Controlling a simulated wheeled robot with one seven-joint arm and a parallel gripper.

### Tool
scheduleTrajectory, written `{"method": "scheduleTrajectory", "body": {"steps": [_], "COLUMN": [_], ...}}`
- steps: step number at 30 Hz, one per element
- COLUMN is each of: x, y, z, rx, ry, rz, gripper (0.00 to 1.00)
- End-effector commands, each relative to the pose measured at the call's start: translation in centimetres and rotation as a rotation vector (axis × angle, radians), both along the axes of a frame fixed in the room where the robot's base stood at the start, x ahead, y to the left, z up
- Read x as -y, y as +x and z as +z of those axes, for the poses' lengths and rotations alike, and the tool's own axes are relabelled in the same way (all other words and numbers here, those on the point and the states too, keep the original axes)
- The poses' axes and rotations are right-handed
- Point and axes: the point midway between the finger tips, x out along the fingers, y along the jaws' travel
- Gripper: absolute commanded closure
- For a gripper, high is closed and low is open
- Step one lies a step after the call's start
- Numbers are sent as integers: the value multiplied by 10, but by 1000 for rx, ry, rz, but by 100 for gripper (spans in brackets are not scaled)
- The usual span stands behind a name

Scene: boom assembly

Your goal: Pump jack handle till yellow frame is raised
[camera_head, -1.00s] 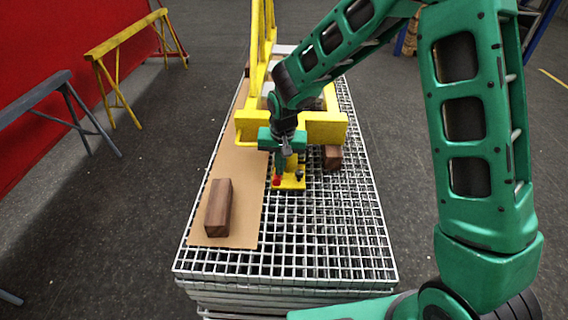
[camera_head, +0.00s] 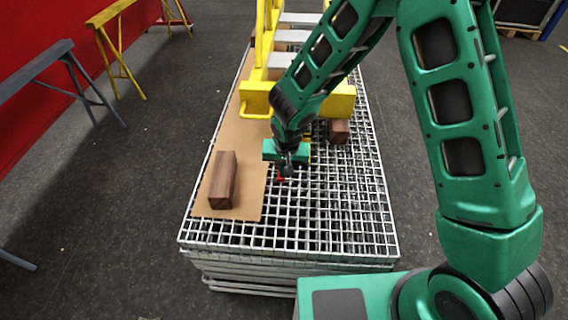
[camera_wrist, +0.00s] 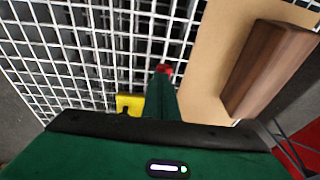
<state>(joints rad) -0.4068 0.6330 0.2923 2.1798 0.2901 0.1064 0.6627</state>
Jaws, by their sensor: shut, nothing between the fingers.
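The yellow frame (camera_head: 340,104) spans the far part of the grating, with its crossbar behind my arm. My gripper (camera_head: 285,168) is shut and points down over the grating, just in front of the crossbar. The jack is mostly hidden by my gripper in the head view; a red piece of it (camera_head: 281,178) shows at the fingertips. In the wrist view the closed fingers (camera_wrist: 161,88) reach toward the red piece (camera_wrist: 163,69), and part of the jack's yellow body (camera_wrist: 130,104) shows left of them. Whether the fingers touch the jack, I cannot tell.
A brown wooden block (camera_head: 223,180) lies on a cardboard sheet (camera_head: 245,190) to the left. Another block (camera_head: 339,131) sits by the crossbar on the right. The front of the grating (camera_head: 320,230) is clear. Yellow (camera_head: 118,60) and grey (camera_head: 75,75) trestles stand left.

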Motion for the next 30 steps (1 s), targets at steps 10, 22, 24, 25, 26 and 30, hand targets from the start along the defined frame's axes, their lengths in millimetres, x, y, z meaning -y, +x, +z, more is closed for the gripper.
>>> {"method": "scheduleTrajectory", "body": {"steps": [10, 22, 24, 25, 26, 30], "x": [0, 1, 2, 3, 3, 7], "y": [-2, -4, -4, -4, -4, -6], "z": [-7, -3, 3, 7, 12, 36], "rx": [-4, -7, -6, -4, -3, 4], "ry": [-1, -1, -1, 0, 1, 2], "rz": [1, 1, 1, 1, 1, 1], "gripper": [100, 100, 100, 100, 100, 100]}}
